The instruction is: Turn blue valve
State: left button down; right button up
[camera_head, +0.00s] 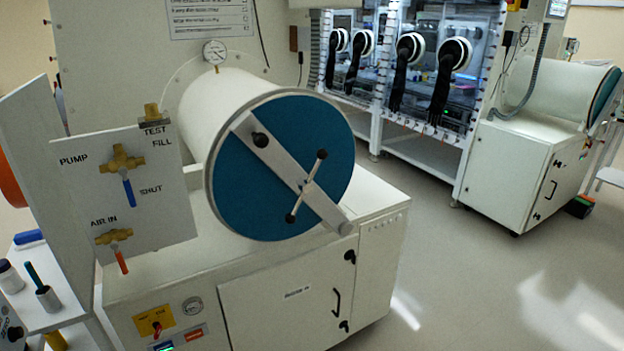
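The blue valve handle (128,192) hangs straight down from its brass body (122,160) on the white panel at the left. The panel is marked PUMP to the left of this valve, FILL above right and SHUT below right. Below it an orange valve handle (121,261) hangs from a second brass body (114,237), near the words AIR IN. Neither of my grippers is in view.
A round antechamber with a teal door (280,190) and crossbar handle stands right of the panel, above a white cabinet (290,307). A small side shelf (54,318) with items is at the lower left. Gloveboxes (420,70) stand behind. The floor (490,260) at right is clear.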

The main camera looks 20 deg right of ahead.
aim_at(122, 170)
jog(key=l, duration=0.25)
jog(key=i+l+u, duration=0.1)
jog(key=l+u, duration=0.75)
jog(key=u, duration=0.8)
jog(key=z, duration=2)
jog(key=j+u, duration=0.2)
jog(key=u, duration=0.8)
